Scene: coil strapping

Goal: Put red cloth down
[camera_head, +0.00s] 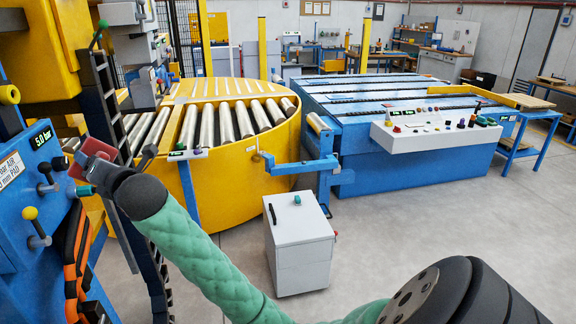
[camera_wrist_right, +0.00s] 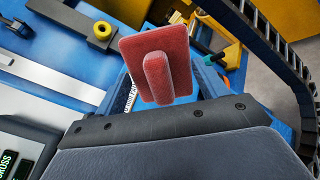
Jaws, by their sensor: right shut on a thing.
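The red cloth (camera_head: 98,148) shows at the left of the head view, at the end of my right arm with its green sleeve. It also shows in the right wrist view (camera_wrist_right: 181,52) as a flat red square with a raised ridge in its middle. My right gripper (camera_head: 104,170) is shut on the cloth, close to the blue control panel. The fingertips are mostly hidden in both views. Whether the cloth touches any surface beneath it, I cannot tell. My left gripper is not in view.
The blue panel (camera_head: 20,240) with knobs and levers stands at the left, beside a dark cable chain (camera_head: 110,95). A yellow round roller table (camera_head: 230,165), a grey cabinet (camera_head: 300,245) and a blue conveyor (camera_head: 420,165) stand beyond. Open floor lies at the right.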

